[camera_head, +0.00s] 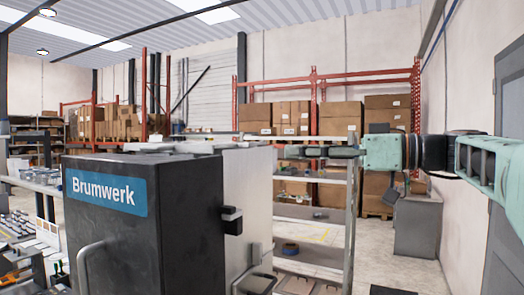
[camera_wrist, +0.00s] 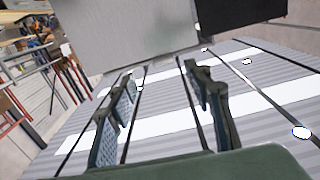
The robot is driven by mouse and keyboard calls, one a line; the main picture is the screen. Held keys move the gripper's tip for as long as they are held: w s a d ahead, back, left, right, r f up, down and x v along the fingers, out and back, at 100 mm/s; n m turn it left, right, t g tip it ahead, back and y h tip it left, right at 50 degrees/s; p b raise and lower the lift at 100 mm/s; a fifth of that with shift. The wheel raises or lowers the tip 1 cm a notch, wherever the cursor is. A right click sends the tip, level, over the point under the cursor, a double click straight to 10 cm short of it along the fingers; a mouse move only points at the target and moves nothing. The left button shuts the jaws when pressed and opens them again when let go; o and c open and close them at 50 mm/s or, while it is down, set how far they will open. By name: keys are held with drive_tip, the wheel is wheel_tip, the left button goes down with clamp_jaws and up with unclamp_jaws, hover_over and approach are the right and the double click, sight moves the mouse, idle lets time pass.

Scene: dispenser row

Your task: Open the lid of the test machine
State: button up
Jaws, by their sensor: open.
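The test machine (camera_head: 125,220), a dark cabinet with a blue "Brumwerk" label, fills the lower left of the head view. Its light grey side panel (camera_head: 252,195) faces right, with a black block (camera_head: 231,219) at the joint. A grey bar handle (camera_head: 90,270) is on the dark front. I cannot tell which part is the lid. My gripper (camera_head: 292,152) reaches in from the right, level with the machine's top right edge. In the wrist view, my gripper (camera_wrist: 160,72) is open and empty, and the grey panel (camera_wrist: 130,35) lies beyond its fingers. Contact is not visible.
Red racks with cardboard boxes (camera_head: 340,118) stand at the back. A metal shelf frame (camera_head: 352,205) is right of the machine, below my arm. A grey cabinet (camera_head: 418,228) stands by the right wall. A bench with small parts (camera_head: 25,240) is at the left.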

sight(254, 145)
drive_tip(key=shift+n, duration=0.3)
drive_tip(key=p+x, duration=0.1)
drive_tip(key=x, duration=0.2)
drive_tip(key=r+p+x, duration=0.1)
drive_tip(key=x, duration=0.2)
drive_tip(key=p+x, duration=0.1)
drive_tip(key=x, duration=0.3)
drive_tip(key=shift+s+r, duration=0.15)
drive_tip(key=shift+a, duration=0.3)
drive_tip(key=shift+c, duration=0.2)
clamp_jaws()
